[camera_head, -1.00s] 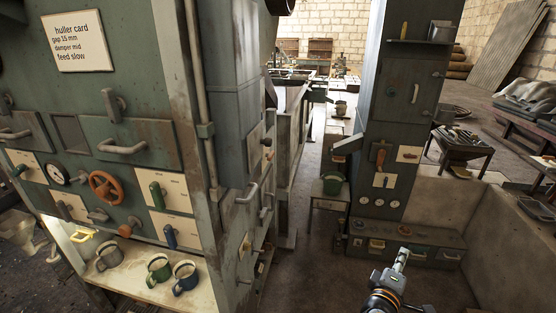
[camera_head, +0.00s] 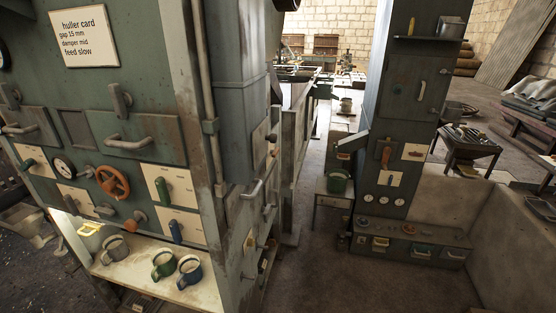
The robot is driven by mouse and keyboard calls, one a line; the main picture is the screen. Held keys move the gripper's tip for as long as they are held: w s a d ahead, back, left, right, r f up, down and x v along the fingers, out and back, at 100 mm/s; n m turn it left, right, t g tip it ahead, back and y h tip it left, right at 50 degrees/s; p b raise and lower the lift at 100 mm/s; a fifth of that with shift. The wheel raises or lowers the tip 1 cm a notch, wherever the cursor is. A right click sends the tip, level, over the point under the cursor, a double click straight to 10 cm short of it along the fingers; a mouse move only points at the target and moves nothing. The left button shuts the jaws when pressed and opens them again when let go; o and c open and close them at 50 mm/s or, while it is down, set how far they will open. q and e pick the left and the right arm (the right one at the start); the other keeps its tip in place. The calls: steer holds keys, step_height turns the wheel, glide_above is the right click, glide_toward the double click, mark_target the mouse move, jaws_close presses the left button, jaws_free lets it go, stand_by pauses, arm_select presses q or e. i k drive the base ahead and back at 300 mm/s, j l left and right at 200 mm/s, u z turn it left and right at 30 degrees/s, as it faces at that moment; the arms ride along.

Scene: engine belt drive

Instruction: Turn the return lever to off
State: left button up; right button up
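No label that marks the return lever is readable. On the green machine at left, a green lever (camera_head: 162,188) and a blue lever (camera_head: 175,231) sit on pale plates. Another green lever (camera_head: 26,165) is on a pale plate at far left. On the grey cabinet at right, an orange-brown lever (camera_head: 386,156) points upward on its front, above a pale plate with a small dark handle (camera_head: 390,179). Neither of my grippers is in view.
The floor (camera_head: 340,270) in front is open.

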mark_target(273, 152)
steer(key=i+l+u, duration=0.1)
steer(key=u, duration=0.35)
steer(key=i+l+u, duration=0.1)
steer(key=u, duration=0.35)
steer(key=i+l+u, duration=0.1)
steer(key=l+u, duration=0.3)
steer(key=i+l+u, duration=0.15)
steer(key=l, duration=0.45)
steer(key=l+u, duration=0.15)
steer(key=l, duration=0.5)
steer(key=i+l+u, duration=0.15)
steer(key=l, duration=0.45)
